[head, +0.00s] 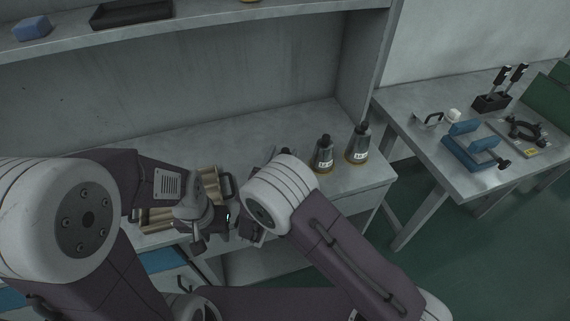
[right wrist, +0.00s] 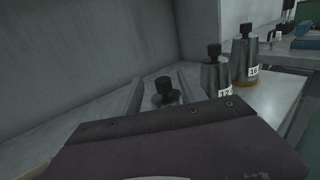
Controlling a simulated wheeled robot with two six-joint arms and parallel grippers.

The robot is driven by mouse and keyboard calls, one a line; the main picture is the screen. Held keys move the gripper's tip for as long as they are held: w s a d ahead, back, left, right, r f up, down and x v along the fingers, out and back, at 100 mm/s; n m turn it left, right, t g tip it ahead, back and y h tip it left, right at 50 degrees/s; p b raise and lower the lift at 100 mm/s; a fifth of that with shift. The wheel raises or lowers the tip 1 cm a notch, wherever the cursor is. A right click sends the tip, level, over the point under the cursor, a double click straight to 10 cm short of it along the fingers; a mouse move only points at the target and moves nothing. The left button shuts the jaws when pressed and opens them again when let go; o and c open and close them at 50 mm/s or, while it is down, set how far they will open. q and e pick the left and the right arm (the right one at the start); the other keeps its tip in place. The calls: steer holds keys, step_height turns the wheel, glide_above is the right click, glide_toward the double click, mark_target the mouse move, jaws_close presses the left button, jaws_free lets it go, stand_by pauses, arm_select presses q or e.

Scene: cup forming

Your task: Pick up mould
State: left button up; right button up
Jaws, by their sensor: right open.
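Three grey conical moulds with black knobs stand on the workbench. Two show clearly in the head view: a middle mould (head: 323,157) and a right mould (head: 358,147); they also show in the right wrist view, as the middle mould (right wrist: 217,76) and the right mould (right wrist: 245,60). The third, nearest mould (right wrist: 164,96) stands between the fingers of my right gripper (right wrist: 160,86), which is open around its upper part. My right arm mostly hides that mould in the head view. My left gripper (head: 226,218) is low at the bench front; its fingers are unclear.
Beige cylindrical pieces (head: 158,215) and a black-handled beige item (head: 211,184) lie near my left gripper. A shelf (head: 210,35) overhangs the bench. A side table (head: 398,103) at right holds a blue fixture (head: 470,150). The bench behind the moulds is clear.

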mark_target(287, 148)
steer(key=shift+w+f, duration=0.1)
steer(key=shift+w, duration=0.2)
steer(key=x, duration=0.5)
steer(key=shift+d+f, duration=0.2)
steer(key=shift+s, duration=0.15)
jaws_close()
steer(key=shift+r, duration=0.1)
stand_by(0.7)
